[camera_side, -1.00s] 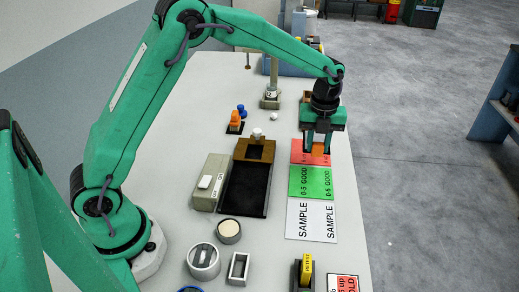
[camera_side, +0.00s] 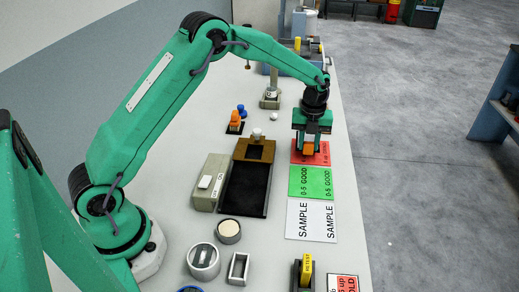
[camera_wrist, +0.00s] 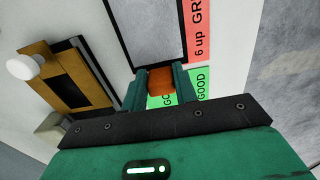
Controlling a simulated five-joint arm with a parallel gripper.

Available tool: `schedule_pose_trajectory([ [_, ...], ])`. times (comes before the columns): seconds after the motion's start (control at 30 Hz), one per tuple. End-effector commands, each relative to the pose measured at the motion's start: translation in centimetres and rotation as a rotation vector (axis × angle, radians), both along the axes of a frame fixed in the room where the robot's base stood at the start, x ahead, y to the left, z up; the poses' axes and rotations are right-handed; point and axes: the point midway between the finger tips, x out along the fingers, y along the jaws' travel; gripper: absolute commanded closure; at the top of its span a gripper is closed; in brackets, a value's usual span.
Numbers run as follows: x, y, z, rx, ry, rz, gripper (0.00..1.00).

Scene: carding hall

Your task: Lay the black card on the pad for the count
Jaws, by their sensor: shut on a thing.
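My gripper (camera_side: 308,149) is over the red field of the lettered mat, shut on an orange grip piece (camera_wrist: 160,80). A grey-looking, black-edged flat plate (camera_wrist: 172,30) reaches away from this piece in the wrist view; I take it as the black card. My gripper hides it in the side view. It overlaps the red field (camera_wrist: 199,20) in the wrist view; whether it touches is unclear. The mat has a red field (camera_side: 324,150), a green "0-5 GOOD" field (camera_side: 311,183) and a white "SAMPLE" field (camera_side: 311,220).
Left of the mat is a black-surfaced tray (camera_side: 246,190) with a wooden windowed block (camera_side: 268,151) and white knob at its far end. A grey box (camera_side: 208,190) adjoins it. The table's right edge is close.

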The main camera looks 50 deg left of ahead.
Motion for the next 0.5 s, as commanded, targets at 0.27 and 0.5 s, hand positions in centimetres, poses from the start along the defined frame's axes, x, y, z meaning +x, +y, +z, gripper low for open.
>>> schedule_pose_trajectory([
  [0.27, -0.1, 0.0, -2.7, 0.001, 0.002, 0.0, 0.98],
  [0.5, 0.0, 0.0, -2.7, 0.0, 0.0, 0.0, 0.98],
])
